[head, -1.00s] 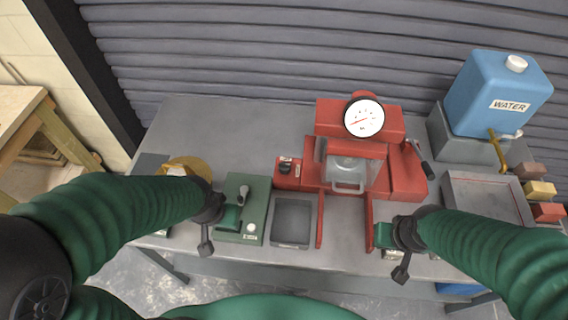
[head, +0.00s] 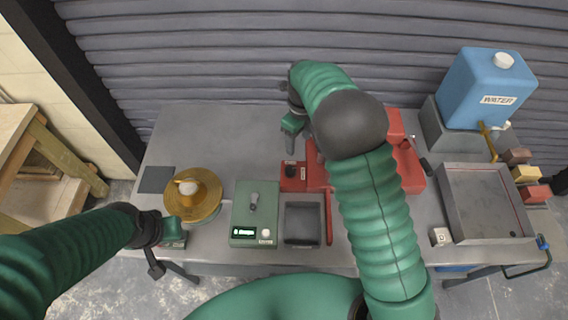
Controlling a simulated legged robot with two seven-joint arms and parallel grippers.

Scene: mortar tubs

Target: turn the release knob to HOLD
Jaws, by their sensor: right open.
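The release knob (head: 290,170) is a small dark knob on a red block at the left foot of the red press (head: 413,172). Its setting is too small to read. My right gripper (head: 291,143) is open and points down just above and behind the knob, apart from it as far as I can see. My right arm hides most of the press, including its gauge and chamber. My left gripper (head: 172,240) is low at the left, by the table's front edge near the brass pan; its jaws are too unclear to judge.
A brass pan (head: 207,201) sits on the left. A green box (head: 243,207) with a lit display and a dark square tray (head: 303,223) stand in front of the knob. A grey tray (head: 492,232) and a blue water tank (head: 489,92) are at the right. The back left of the table is clear.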

